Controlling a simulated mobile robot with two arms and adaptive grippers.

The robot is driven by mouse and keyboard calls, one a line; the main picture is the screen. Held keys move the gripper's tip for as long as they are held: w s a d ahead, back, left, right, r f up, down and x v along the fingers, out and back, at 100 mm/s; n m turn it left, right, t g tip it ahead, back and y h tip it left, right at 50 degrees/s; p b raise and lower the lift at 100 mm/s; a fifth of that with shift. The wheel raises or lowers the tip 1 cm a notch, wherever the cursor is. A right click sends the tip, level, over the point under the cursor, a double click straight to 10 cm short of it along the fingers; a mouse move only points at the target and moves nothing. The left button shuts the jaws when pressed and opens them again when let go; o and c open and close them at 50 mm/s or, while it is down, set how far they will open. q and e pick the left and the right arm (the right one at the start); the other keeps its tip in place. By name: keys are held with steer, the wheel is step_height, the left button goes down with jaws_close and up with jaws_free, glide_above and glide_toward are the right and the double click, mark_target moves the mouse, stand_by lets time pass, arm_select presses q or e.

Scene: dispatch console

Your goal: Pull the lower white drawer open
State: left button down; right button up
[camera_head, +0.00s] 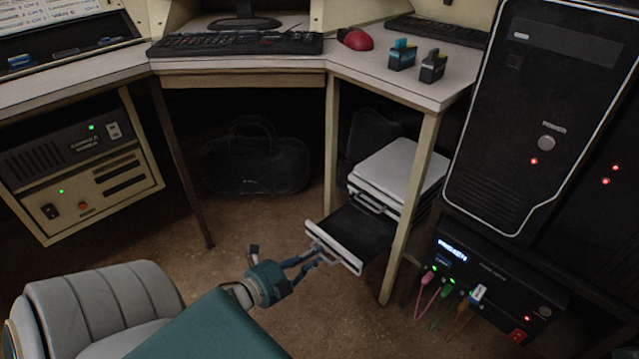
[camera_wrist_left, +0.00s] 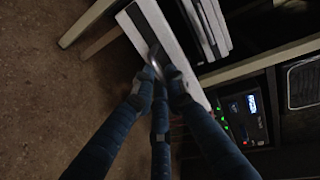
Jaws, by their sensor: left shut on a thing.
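The white drawer unit (camera_head: 404,163) stands under the desk on the right. Its lower white drawer (camera_head: 342,250) sticks out toward me, with a dark, empty-looking inside. A closed drawer with its own handle (camera_head: 372,203) is above it. My left gripper (camera_head: 318,254) is shut on the lower drawer's handle, at the drawer's front. In the left wrist view, the gripper's blue fingers (camera_wrist_left: 160,82) meet at the metal handle (camera_wrist_left: 155,54) on the white drawer front (camera_wrist_left: 180,55). The fingers partly hide the handle. My right gripper is in neither view.
A desk leg (camera_head: 412,210) stands close to the right of the open drawer. A grey chair (camera_head: 95,310) is at the lower left. A black bag (camera_head: 255,160) lies under the desk. A device with coloured cables (camera_head: 480,280) is at right. Brown floor is clear before the drawer.

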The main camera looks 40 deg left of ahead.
arm_select(q)
steer(key=c, duration=1.8)
jaws_free()
steer(key=shift+o, duration=0.2)
steer(key=d+v, duration=0.1)
steer(key=v, duration=1.1)
steer(key=shift+a, duration=0.4)
